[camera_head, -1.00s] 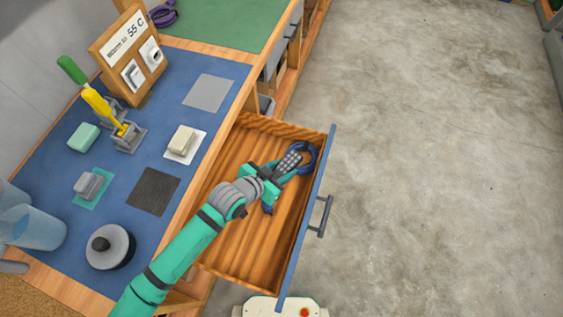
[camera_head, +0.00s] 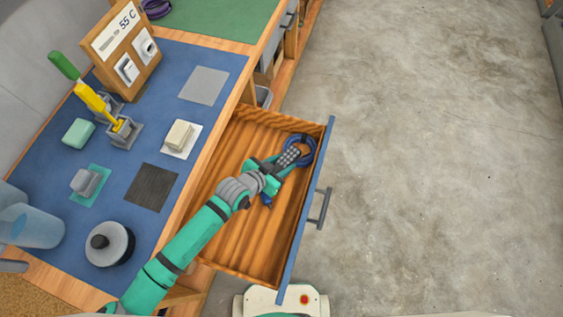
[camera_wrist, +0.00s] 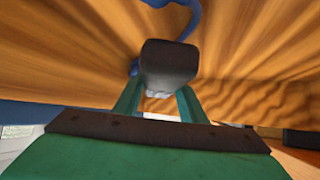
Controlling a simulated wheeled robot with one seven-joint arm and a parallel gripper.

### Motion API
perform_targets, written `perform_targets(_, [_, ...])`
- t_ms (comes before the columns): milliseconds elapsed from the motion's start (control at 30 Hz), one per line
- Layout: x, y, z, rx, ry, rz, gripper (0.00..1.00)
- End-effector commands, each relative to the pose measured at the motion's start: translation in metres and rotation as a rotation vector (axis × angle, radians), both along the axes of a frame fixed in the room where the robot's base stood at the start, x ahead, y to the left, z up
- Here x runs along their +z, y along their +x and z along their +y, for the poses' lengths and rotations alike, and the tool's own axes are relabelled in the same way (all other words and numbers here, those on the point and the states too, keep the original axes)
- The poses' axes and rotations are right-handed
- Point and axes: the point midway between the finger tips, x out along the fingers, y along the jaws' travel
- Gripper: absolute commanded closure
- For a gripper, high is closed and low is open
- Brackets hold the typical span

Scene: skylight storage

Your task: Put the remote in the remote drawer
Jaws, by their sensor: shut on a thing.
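The remote (camera_head: 288,157) is grey with dark buttons, and my gripper (camera_head: 275,168) is shut on its near end. The remote is over the open wooden drawer (camera_head: 235,235), toward its far front corner. In the wrist view the remote's dark end (camera_wrist: 168,62) sticks out between my fingers (camera_wrist: 157,100), with the drawer's wood beyond it. I cannot tell whether the remote touches the drawer floor. A blue cable coil (camera_head: 301,150) lies in the drawer beside and partly behind the remote, and it also shows in the wrist view (camera_wrist: 193,14).
The drawer's blue front (camera_head: 309,205) has a dark handle (camera_head: 320,209). On the blue-topped bench stand a soap-like block (camera_head: 180,136), a round lidded pot (camera_head: 109,243), a blue jug (camera_head: 32,226) and a screwdriver holder (camera_head: 121,131). The concrete floor right of the drawer is clear.

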Motion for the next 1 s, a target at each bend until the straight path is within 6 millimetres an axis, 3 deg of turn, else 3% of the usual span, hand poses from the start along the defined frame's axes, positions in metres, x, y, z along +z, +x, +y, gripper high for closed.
perform_targets(233, [-0.006,0.0,0.004,0.008,-0.001,0.0,0.93])
perform_targets(267, [-0.006,0.0,0.004,0.008,0.0,0.0,0.56])
perform_targets(300, [-0.006,0.0,0.004,0.008,0.0,0.0,0.46])
perform_targets(333, [-0.006,0.0,0.004,0.007,-0.001,0.001,0.44])
perform_targets(767, [0.004,0.0,0.004,0.006,0.0,0.0,0.44])
perform_targets(1000, [0.029,-0.028,0.029,0.008,0.003,0.0,0.44])
